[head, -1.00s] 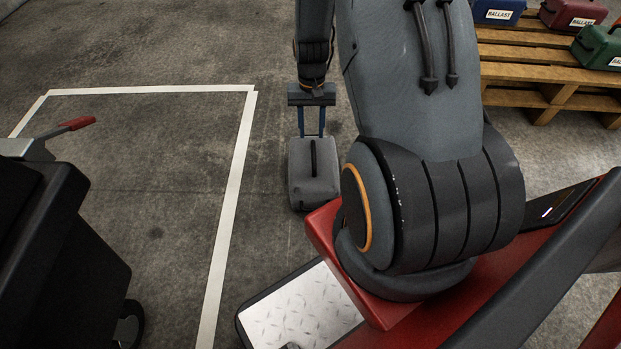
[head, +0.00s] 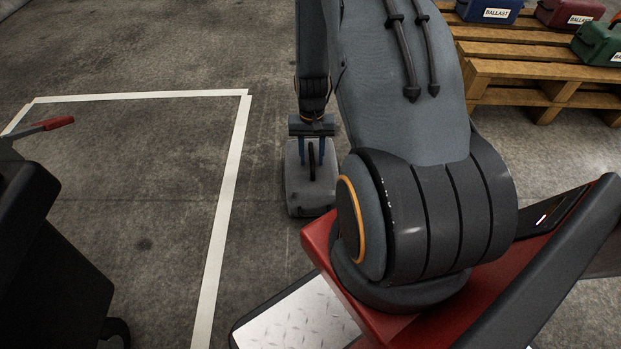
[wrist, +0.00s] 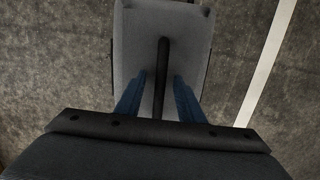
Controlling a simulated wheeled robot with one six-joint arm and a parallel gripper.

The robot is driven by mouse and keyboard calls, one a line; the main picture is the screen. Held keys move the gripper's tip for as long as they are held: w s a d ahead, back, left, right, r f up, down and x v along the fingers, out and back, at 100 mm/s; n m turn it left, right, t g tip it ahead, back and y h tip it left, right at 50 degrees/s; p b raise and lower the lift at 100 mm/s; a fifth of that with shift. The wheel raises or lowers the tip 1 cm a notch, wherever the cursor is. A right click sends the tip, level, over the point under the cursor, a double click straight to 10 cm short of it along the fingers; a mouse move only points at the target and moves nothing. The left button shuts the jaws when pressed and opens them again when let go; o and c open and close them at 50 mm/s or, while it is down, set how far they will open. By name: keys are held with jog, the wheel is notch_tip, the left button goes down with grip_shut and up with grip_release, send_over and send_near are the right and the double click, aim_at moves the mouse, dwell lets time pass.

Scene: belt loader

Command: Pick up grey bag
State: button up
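The grey bag (head: 300,195) stands on the concrete floor, left of my arm's base in the head view. It has a dark bar-like handle on top. In the wrist view the bag (wrist: 140,35) fills the upper middle and its handle (wrist: 161,60) runs up the centre. My gripper (head: 312,160) points down over the bag. Its two blue fingers are apart, one on each side of the handle, with gaps visible in the wrist view (wrist: 160,80). Whether the fingertips touch the bag's top I cannot tell.
A wooden pallet (head: 520,70) at the upper right bears blue, red and green ballast cases. White tape (head: 228,180) marks a floor area left of the bag. A dark cart-like object (head: 45,250) with a red-tipped lever stands at the left. Floor around the bag is clear.

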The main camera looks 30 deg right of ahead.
jog(key=shift+c, duration=0.5)
grip_shut()
dwell(1.0)
